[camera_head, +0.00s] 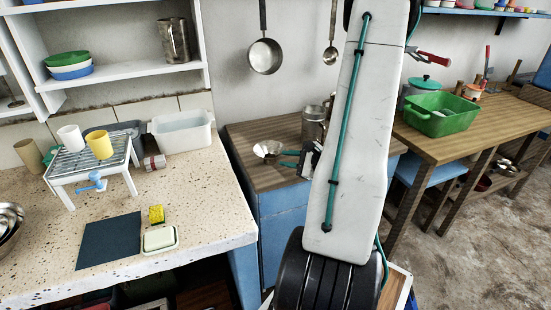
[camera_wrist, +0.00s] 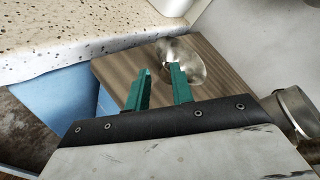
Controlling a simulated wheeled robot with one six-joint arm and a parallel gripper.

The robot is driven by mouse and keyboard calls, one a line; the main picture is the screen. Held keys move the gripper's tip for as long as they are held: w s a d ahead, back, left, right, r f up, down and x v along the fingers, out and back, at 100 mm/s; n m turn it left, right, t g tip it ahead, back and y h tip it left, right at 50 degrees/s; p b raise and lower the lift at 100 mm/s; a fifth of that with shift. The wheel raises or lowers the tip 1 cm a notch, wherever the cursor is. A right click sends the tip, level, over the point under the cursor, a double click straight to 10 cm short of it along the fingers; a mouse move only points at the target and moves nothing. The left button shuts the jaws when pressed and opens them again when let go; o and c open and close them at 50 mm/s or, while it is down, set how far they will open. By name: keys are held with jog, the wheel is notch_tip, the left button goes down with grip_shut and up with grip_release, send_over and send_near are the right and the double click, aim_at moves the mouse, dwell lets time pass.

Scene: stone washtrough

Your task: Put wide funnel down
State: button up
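The wide funnel (camera_head: 268,148) is a shiny metal cone on the wooden top of the blue cabinet (camera_head: 250,136), near its left side. In the wrist view the funnel (camera_wrist: 184,58) shows beyond and beside the right fingertip, and that finger hides part of it. My gripper (camera_head: 280,158) has green fingers. I cannot tell whether the right finger touches the funnel.
A metal canister (camera_head: 313,122) stands at the back of the cabinet top, close to my arm. The speckled counter (camera_head: 205,190) lies to the left, with a wire rack (camera_head: 90,157) and a white tub (camera_head: 182,131). Bare wood lies in front of the funnel.

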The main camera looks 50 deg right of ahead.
jog(key=w+a+r+n+g+y, duration=0.2)
jog(key=a+r+n+g+y, duration=0.35)
jog(key=a, duration=0.75)
jog(key=w+a+r+n+g+y, duration=0.1)
jog(key=a+r+n+g+y, duration=0.2)
jog(key=a+r+n, duration=0.7)
jog(key=s+a+r+n+g+h, duration=0.2)
jog(key=s+a+n+g, duration=0.4)
jog(key=a, duration=0.6)
jog(key=s+r+n+h, duration=0.2)
jog(key=s+h, duration=0.1)
jog(key=s, duration=0.2)
jog(key=s+a+r+n+t+h, duration=0.1)
jog(key=s+r+n+h, duration=0.1)
jog(key=s+n+h, duration=0.1)
jog(key=shift+s+a+h, duration=0.3)
jog(key=shift+s+h, duration=0.35)
jog(key=shift+s, duration=0.3)
